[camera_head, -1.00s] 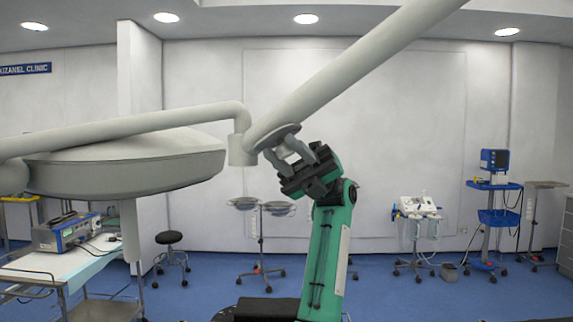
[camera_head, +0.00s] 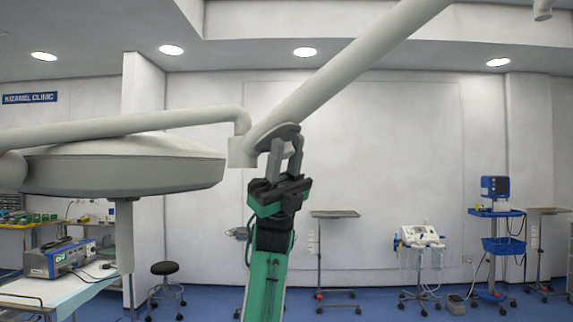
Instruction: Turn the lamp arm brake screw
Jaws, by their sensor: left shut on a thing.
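The white lamp arm (camera_head: 345,75) slopes down from the upper right to a joint left of centre. The brake screw (camera_head: 277,135), a grey disc-like knob, sits at the lower end of this arm, beside the joint. My left gripper (camera_head: 284,148) comes up from below, its green arm nearly upright. Its two grey fingers are shut on the brake screw from underneath. The fingers hide part of the knob's lower edge. My right gripper is not in view.
The large lamp head (camera_head: 125,168) and its horizontal arm (camera_head: 125,128) fill the left, near my left gripper. A trolley with a blue-grey device (camera_head: 58,258) stands lower left. Stands and a monitor cart (camera_head: 495,225) are against the back wall. Space right of my gripper is clear.

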